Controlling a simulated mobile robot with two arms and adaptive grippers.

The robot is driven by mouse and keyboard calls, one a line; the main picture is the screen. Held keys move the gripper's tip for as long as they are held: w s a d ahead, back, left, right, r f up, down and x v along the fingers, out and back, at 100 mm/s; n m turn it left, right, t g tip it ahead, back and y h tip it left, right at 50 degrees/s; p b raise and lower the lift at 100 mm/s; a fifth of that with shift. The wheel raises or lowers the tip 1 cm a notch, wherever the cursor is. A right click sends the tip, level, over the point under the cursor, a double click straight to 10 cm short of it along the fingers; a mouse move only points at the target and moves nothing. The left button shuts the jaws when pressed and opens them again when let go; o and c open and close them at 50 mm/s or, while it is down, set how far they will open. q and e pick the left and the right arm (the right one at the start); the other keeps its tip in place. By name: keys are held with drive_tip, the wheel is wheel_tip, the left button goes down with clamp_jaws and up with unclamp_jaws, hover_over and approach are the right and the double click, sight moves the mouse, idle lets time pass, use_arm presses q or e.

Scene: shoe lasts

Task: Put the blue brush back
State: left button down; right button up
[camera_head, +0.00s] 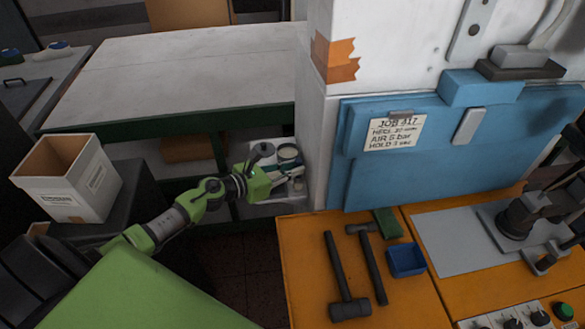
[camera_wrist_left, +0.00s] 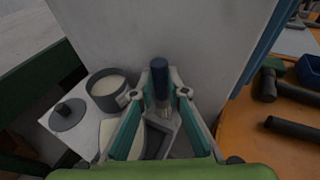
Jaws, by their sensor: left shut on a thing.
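The blue brush (camera_wrist_left: 160,72) shows in the left wrist view with its dark blue handle up and its paler lower part between my fingertips. My left gripper (camera_wrist_left: 160,98) is shut on it. In the head view my left gripper (camera_head: 292,176) is over the small white shelf (camera_head: 259,196) beside the machine column; I cannot make out the brush there. A grey open-topped holder (camera_wrist_left: 172,132) is below the brush in the wrist view. Whether the brush's lower end is inside it I cannot tell. My right gripper is not in view.
A pot of cream-coloured stuff (camera_head: 288,152) and a dark knobbed lid (camera_head: 263,150) are on the shelf, close to my gripper. The white machine column (camera_head: 318,120) stands right behind. Hammers (camera_head: 340,280) and a blue tray (camera_head: 406,260) lie on the orange bench.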

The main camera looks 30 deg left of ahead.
use_arm(q)
drive_tip(key=shift+f, duration=0.25)
drive_tip(key=c, duration=2)
unclamp_jaws()
drive_tip(key=shift+r, duration=0.1)
drive_tip(key=b+v, duration=0.1)
drive_tip(key=v, duration=0.5)
drive_tip(key=b+v, duration=0.2)
drive_tip(key=v, duration=0.4)
drive_tip(key=shift+r, duration=0.25)
